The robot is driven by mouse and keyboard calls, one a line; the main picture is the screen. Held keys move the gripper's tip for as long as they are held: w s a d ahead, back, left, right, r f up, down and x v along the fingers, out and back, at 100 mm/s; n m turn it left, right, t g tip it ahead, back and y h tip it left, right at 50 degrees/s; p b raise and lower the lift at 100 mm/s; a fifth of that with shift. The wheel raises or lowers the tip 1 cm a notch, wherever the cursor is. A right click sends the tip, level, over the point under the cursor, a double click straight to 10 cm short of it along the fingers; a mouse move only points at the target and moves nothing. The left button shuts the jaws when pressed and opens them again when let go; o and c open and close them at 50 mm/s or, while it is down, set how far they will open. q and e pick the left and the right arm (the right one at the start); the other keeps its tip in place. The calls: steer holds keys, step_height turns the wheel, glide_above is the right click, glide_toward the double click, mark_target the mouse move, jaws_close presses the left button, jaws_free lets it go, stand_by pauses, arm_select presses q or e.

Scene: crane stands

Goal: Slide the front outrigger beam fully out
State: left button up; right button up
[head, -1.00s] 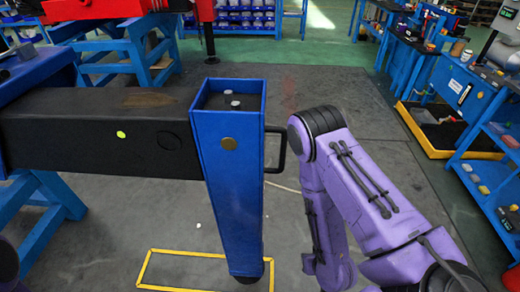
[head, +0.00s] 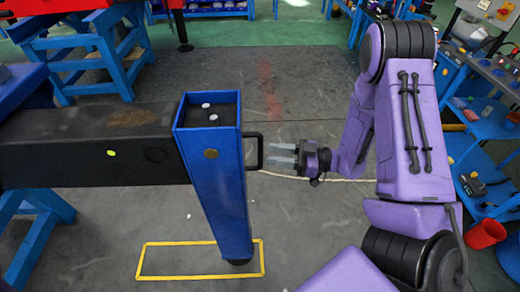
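The front outrigger beam (head: 85,150) is a black box beam with a small yellow-green dot, coming in from the left. Its outer end meets a blue upright leg (head: 217,190) with an open top. A black D-shaped handle (head: 261,151) sticks out from the leg's right side. My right gripper (head: 281,156) is just right of the handle, pointing left at it. Its grey fingers look parted and empty, with a small gap to the handle. My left gripper is not in view.
A yellow rectangle (head: 180,277) is marked on the floor; the leg's foot is at its right end. A blue trestle (head: 100,55) stands behind the beam. Blue shelves and a red bucket (head: 485,234) are at the right. The grey floor behind the handle is clear.

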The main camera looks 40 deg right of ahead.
mark_target(260, 153)
steer(key=p+x, duration=0.1)
steer(key=x, duration=0.4)
steer(key=shift+c, duration=0.4)
